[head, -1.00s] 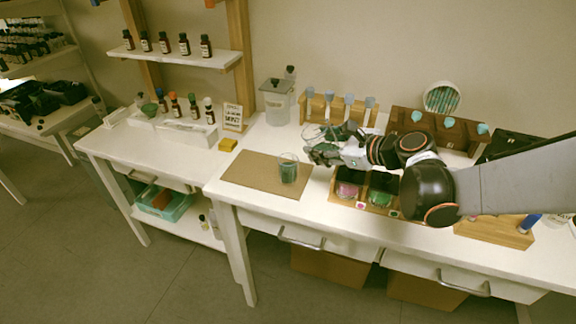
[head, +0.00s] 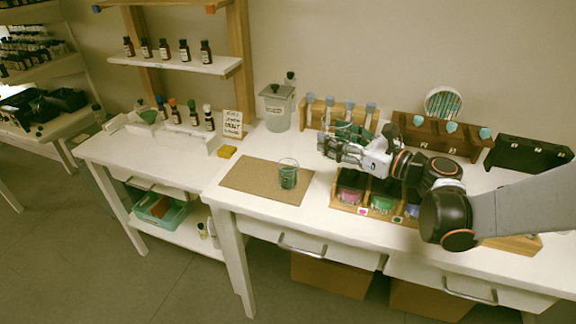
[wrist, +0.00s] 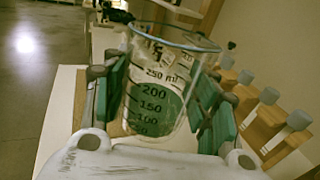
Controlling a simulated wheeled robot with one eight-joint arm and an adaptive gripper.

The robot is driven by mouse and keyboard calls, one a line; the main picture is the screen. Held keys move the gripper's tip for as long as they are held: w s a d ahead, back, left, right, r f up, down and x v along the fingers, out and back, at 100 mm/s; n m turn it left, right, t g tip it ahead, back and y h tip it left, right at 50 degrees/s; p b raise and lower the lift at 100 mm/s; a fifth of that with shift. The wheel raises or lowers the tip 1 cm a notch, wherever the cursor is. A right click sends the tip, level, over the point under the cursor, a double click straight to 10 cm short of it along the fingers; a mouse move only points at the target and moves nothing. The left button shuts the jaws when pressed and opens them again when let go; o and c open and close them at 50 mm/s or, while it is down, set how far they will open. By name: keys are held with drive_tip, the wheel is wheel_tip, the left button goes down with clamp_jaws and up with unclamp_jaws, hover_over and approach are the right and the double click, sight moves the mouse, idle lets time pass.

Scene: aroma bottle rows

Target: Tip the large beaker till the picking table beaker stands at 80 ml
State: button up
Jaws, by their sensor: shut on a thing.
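My gripper (head: 345,143) is over the back middle of the white table and shut on the large beaker (wrist: 158,72). In the wrist view the clear glass beaker sits between the two green finger pads, with black marks up to 250 ml. Its lower part looks greenish, up to somewhere near the 200 mark; the exact level is hard to tell. In the head view my gripper mostly hides it. The picking table beaker (head: 288,177) stands upright on the brown mat (head: 240,178), left of my gripper, with dark teal liquid inside. Its scale is too small to read.
A lidded clear canister (head: 278,110) stands behind the mat. A wooden rack with grey-blue topped items (head: 310,117) is behind my gripper. The mat's left half is clear.

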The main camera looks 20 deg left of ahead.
drive_tip(key=shift+d+r, duration=0.15)
drive_tip(key=shift+r, duration=0.1)
drive_tip(key=w+d+r+p, duration=0.1)
drive_tip(key=d+r+p, duration=0.2)
drive_tip(key=d+r, duration=0.2)
idle(0.7)
drive_tip(key=shift+w+m, duration=0.1)
drive_tip(key=shift+m, duration=0.2)
